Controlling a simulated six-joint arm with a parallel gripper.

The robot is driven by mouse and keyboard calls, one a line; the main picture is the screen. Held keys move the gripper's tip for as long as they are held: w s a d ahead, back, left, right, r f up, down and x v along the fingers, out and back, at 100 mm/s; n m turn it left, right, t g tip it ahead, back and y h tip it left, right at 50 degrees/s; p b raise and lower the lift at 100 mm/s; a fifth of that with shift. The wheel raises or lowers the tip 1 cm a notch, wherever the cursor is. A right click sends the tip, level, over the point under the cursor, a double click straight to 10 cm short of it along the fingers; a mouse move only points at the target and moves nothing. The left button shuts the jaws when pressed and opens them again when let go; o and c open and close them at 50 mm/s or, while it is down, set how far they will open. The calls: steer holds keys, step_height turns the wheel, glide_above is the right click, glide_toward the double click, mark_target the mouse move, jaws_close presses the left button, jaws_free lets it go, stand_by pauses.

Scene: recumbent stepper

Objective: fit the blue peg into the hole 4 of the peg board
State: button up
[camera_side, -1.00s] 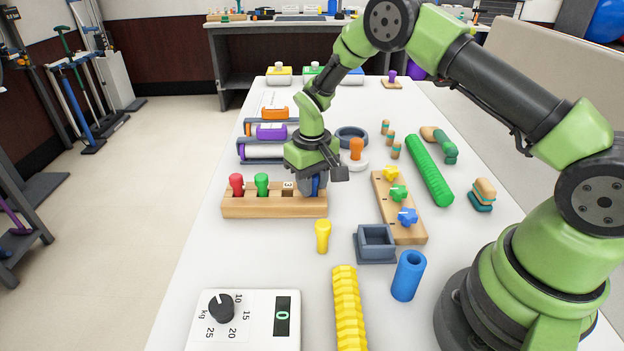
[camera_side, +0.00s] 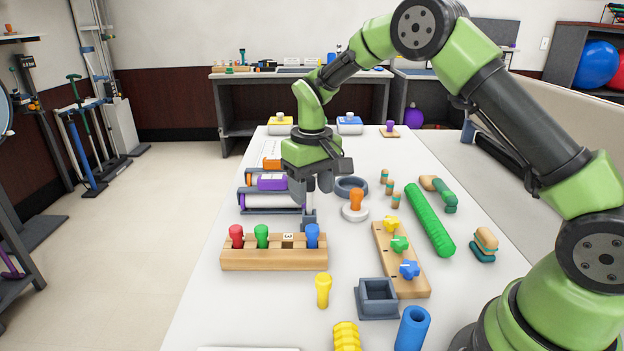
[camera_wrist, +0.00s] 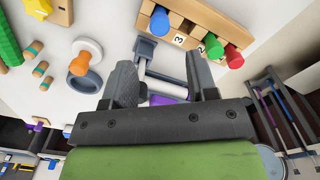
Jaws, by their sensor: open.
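The blue peg (camera_side: 312,235) stands upright in the rightmost slot, position 4, of the wooden peg board (camera_side: 274,259). Its head is about level with the red peg (camera_side: 236,235) and the green peg (camera_side: 261,235) in the two left slots. The slot marked 3, between green and blue, is empty. My gripper (camera_side: 309,220) is open and empty, just behind and above the blue peg, apart from it. In the wrist view the gripper's jaws (camera_wrist: 163,68) are spread and the blue peg (camera_wrist: 160,21) stands beyond them.
A yellow peg (camera_side: 322,290) is on the table in front of the board. A grey square socket (camera_side: 377,298) and a wooden strip with colored stars (camera_side: 411,285) lie to the right. A grey rack with rolls (camera_side: 270,203) stands behind the board.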

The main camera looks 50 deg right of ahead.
steer(key=s+a+r+m+t, duration=0.1)
steer(key=s+r+t, duration=0.1)
steer(key=s+r, duration=0.4)
steer(key=s+a+r+t, duration=0.1)
steer(key=s+r, duration=0.2)
steer(key=r, duration=0.6)
steer(key=s+a+r+m+t+y, duration=0.1)
steer(key=s+t, duration=0.3)
steer(key=s, duration=1.1)
steer(key=shift+s+a+r+y, duration=0.15)
steer(key=shift+a+r+y, duration=0.2)
steer(key=shift+a+y, duration=0.25)
steer(key=shift+a, duration=0.1)
